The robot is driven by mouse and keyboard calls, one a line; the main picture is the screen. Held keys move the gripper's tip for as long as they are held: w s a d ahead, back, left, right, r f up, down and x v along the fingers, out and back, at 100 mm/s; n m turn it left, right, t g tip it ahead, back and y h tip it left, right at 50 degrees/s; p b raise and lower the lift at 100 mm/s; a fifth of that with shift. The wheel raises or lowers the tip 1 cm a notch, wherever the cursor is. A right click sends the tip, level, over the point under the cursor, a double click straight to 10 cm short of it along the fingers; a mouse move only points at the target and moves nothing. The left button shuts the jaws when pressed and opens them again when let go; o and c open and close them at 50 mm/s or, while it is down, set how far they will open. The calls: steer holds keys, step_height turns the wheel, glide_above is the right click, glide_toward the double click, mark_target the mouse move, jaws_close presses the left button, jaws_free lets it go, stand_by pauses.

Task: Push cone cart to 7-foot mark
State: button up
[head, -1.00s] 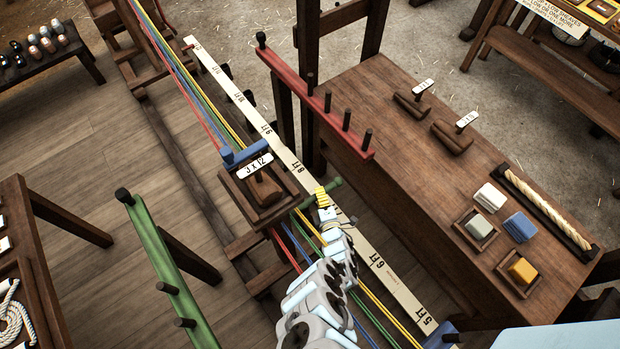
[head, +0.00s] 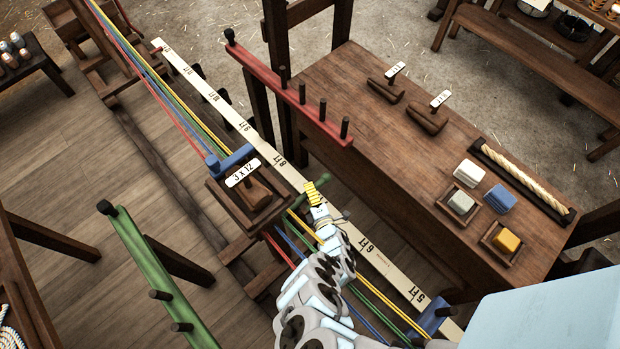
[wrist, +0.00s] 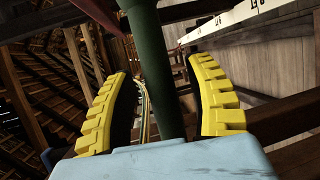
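The cone cart (head: 222,197) is a dark wooden cart with a wooden cone, a "3 x 12" tag and a blue bar on top. It stands beside the white foot scale (head: 396,279), a little nearer than the 8 FT mark. The 7-foot mark is not readable; my arm and gripper cover that stretch. My gripper (head: 314,192) has yellow fingers and is at the cart's right, by a green bar (head: 324,179). In the wrist view the green bar (wrist: 155,70) passes between the spread fingers, with gaps on both sides.
Coloured strands (head: 160,95) run along the track through the cart. A red pegged rail (head: 290,95) and a workbench (head: 350,90) stand right of the scale. A green pegged rail (head: 150,265) stands at the lower left. A blue block (head: 431,320) sits near 5 FT.

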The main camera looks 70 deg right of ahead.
steer(key=shift+a, duration=0.1)
steer(key=v, duration=0.7)
stand_by(0.6)
steer(key=shift+s+a+r, duration=0.1)
steer(key=shift+s, duration=0.05)
stand_by(0.5)
